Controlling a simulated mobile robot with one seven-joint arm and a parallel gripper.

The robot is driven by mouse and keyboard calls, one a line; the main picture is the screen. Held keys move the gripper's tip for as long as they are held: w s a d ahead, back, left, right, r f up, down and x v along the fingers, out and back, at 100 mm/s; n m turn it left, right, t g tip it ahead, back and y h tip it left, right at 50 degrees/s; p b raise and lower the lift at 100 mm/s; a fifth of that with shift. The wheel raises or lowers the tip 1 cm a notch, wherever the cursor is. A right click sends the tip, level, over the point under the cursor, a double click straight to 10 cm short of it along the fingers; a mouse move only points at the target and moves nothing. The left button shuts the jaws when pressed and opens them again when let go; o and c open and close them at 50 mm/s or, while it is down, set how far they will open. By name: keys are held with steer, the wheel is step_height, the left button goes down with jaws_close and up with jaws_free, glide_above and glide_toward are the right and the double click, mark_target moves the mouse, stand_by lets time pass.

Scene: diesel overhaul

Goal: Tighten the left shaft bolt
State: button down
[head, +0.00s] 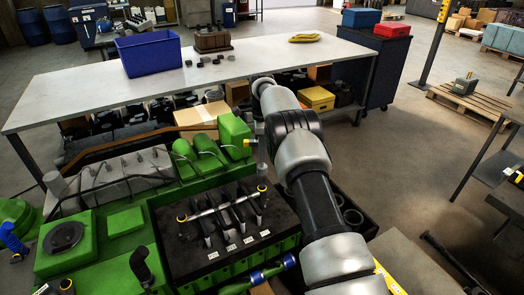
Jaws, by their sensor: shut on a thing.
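A silver shaft (225,202) lies across the dark top of the green engine, over several dark, slotted parts. It has a yellow-and-dark bolt at each end. The left shaft bolt (182,218) is at its left end, and the right shaft bolt (262,189) is at its right end. Both look seated, but how tight they are cannot be told. My grey-and-black arm rises from the bottom right to the table's front edge.
A long white table (80,88) stands behind the engine, with a blue bin (148,54), a brown part (213,38) and yellow gloves (304,38) on it. A blue cabinet (378,70) stands at its right end.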

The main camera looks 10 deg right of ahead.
mark_target(262, 166)
steer(key=n, duration=0.3)
steer(key=f+n+b, duration=0.1)
steer(key=n, duration=0.1)
steer(key=shift+n, duration=0.4)
steer(key=n+b, duration=0.1)
steer(key=n, duration=0.1)
steer(key=f+n+b, duration=0.1)
steer(key=n, duration=0.2)
steer(key=shift+n+b, duration=0.3)
steer(key=shift+b, duration=0.05)
steer(key=shift+r+n+p, duration=0.45)
steer(key=shift+n+p, duration=0.2)
steer(key=shift+n, duration=0.25)
steer(key=n, duration=0.2)
steer(key=f+n+p, duration=0.1)
steer(key=n, duration=0.4)
steer(key=f+n, duration=0.1)
steer(key=n, duration=0.2)
steer(key=shift+f+b, duration=1)
steer(key=shift+f, duration=0.55)
steer(key=shift+f, duration=0.15)
